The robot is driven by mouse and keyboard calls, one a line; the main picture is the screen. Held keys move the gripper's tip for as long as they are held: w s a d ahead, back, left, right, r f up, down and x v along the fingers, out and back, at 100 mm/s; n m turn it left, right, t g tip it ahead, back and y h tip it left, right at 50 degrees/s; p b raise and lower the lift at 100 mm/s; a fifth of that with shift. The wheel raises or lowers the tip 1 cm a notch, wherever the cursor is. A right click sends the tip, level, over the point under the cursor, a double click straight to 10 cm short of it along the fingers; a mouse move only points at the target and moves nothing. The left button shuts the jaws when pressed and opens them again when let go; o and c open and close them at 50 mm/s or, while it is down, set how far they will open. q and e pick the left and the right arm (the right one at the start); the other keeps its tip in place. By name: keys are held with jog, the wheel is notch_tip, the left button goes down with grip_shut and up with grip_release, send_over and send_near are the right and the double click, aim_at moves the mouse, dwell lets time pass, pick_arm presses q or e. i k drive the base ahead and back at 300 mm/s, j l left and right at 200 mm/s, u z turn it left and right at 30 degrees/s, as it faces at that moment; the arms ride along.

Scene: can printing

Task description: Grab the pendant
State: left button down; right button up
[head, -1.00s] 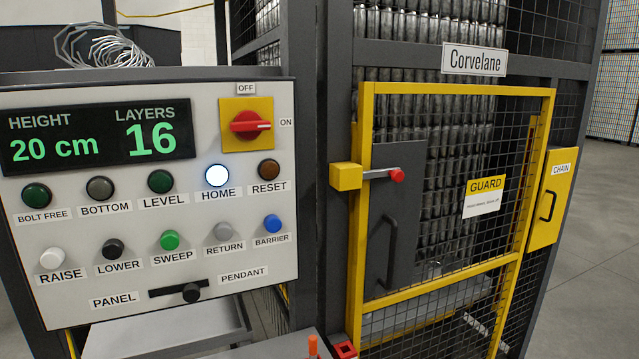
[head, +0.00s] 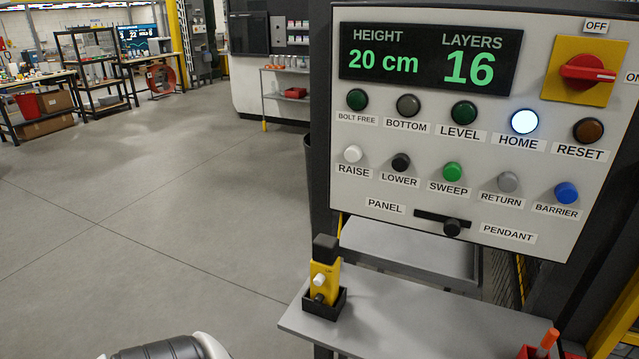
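The pendant (head: 322,276) is a small yellow hand control with a black top, a white button and a black button. It stands upright in a black holder (head: 325,303) on the left end of a grey shelf (head: 400,325), below the control panel. A grey and white rounded part at the bottom left edge looks like part of my own arm. Neither gripper's fingers are in view.
The control panel (head: 475,215) stands above and behind the shelf, its display reading 20 cm and 16 layers. A second grey tray (head: 410,250) sits behind the shelf. A red holder with an orange-handled item (head: 549,339) is at the shelf's right. Open floor (head: 150,230) lies left.

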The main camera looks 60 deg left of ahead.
aim_at(325, 261)
jog(key=u, duration=1.65)
